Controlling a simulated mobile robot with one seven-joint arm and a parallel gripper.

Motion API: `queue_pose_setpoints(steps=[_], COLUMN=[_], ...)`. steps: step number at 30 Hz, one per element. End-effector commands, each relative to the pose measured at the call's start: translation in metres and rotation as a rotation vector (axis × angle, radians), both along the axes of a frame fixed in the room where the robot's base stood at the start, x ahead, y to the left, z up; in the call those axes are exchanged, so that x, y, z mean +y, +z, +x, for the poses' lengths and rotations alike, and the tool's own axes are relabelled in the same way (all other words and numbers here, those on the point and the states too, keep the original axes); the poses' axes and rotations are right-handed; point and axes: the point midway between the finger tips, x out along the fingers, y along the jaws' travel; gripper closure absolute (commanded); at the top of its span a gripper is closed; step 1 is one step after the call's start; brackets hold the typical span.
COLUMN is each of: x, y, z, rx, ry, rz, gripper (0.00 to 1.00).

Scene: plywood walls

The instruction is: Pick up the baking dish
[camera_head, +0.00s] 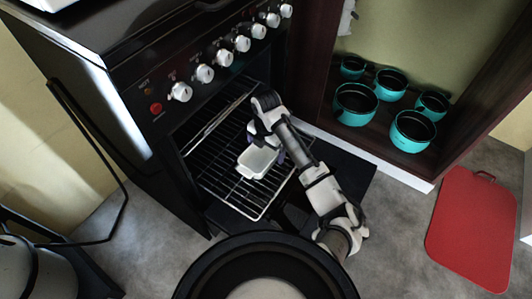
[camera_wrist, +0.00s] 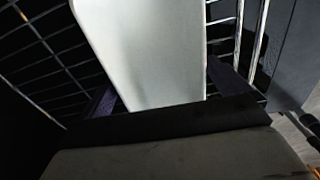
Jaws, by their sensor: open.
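The white baking dish (camera_head: 257,162) sits on the wire oven rack (camera_head: 247,208), which is pulled out of the open oven. In the wrist view the dish (camera_wrist: 150,45) fills the upper middle, with its near end close to my gripper's palm. My gripper (camera_head: 266,142) is at the far end of the dish. Its dark fingers are open, one on each side of the dish in the wrist view. I cannot tell whether either finger touches it. My arm hides part of the rack and the dish's far end.
The black oven front with white knobs (camera_head: 205,73) rises behind the rack. Several teal pots (camera_head: 411,131) stand in the cabinet at the right. A red board (camera_head: 473,228) lies at the far right. Grey floor is clear between the board and my arm.

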Motion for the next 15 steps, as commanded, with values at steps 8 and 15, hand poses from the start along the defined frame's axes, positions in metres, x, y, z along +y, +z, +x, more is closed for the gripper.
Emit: queue_pose_setpoints(steps=[8,15], x=[-0.0001,-0.0002], y=[-0.0009,-0.0007], z=[0.0003,0.0004], rx=[-0.001,-0.001], ry=[0.000,0.000], rz=[0.000,0.000], gripper=[0.08,0.39])
